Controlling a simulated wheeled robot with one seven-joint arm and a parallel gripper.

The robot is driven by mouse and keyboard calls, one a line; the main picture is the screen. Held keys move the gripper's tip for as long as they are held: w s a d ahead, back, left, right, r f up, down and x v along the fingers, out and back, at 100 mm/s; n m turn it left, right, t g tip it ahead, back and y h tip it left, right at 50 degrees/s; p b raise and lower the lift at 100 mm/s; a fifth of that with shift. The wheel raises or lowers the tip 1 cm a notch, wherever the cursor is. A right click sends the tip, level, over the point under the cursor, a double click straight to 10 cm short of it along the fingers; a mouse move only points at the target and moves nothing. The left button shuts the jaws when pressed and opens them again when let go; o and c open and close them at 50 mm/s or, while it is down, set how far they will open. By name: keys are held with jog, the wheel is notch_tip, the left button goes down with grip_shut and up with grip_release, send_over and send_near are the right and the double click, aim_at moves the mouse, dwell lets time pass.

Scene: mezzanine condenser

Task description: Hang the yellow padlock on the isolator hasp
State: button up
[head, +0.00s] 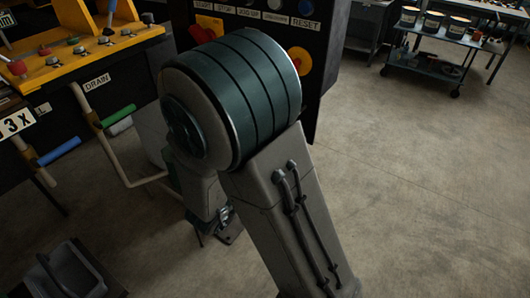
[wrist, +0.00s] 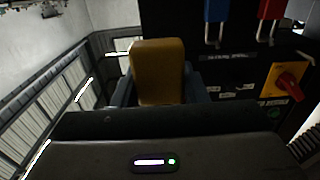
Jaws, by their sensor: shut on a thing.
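My gripper (wrist: 163,90) is shut on the yellow padlock (wrist: 158,70), whose dull yellow body stands up between the fingers in the wrist view. Its shackle cannot be made out. A yellow isolator plate with a red handle (wrist: 287,84) is on the dark panel to the right, apart from the padlock. The isolator also shows in the head view (head: 300,61), partly behind my arm. I cannot make out its hasp clearly. In the head view my gripper and the padlock are hidden behind my arm.
A blue padlock (wrist: 216,10) and a red padlock (wrist: 270,10) hang at the top right of the wrist view. In the head view, a yellow valve bench (head: 75,55) stands left, a cart (head: 430,65) back right. Floor at right is clear.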

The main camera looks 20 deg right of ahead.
jog(key=v, duration=0.7)
jog(key=shift+s+r+p, duration=0.15)
jog(key=shift+r+p, duration=0.05)
jog(key=shift+p, duration=0.25)
jog(key=shift+a, duration=0.15)
dwell(1.0)
